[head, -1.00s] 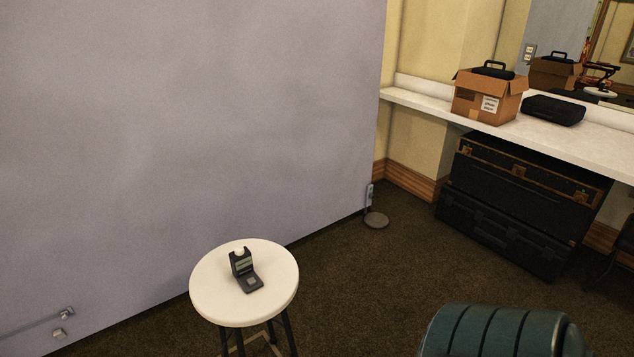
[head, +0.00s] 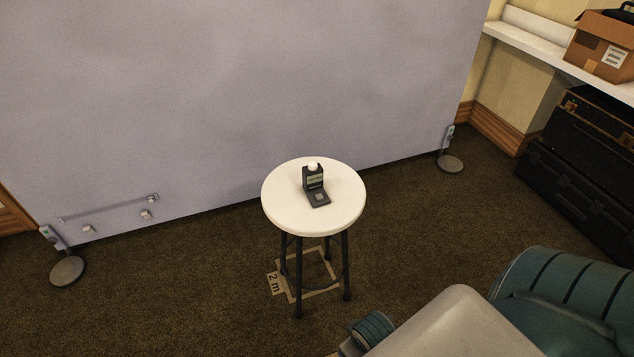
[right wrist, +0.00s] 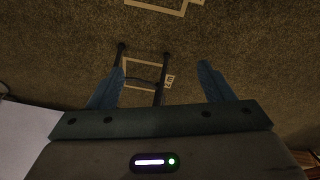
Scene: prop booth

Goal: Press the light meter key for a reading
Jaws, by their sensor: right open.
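The light meter (head: 314,184) is a small dark device with a white dome on top and a pale greenish display. A square grey key (head: 319,196) sits on its flat front foot. The meter stands upright on a round white stool (head: 285,210) with dark legs, in the middle of the head view. My right gripper (right wrist: 160,66) is open and empty in the right wrist view, with its two blue fingers wide apart. Stool legs show on the floor beyond them. The meter is not seen in that view. My left gripper is in neither view.
A grey backdrop (head: 230,90) hangs behind the stool, with round stand bases (head: 67,271) at its lower corners. Black cases (head: 585,150) and a cardboard box (head: 602,50) on a shelf are at the right.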

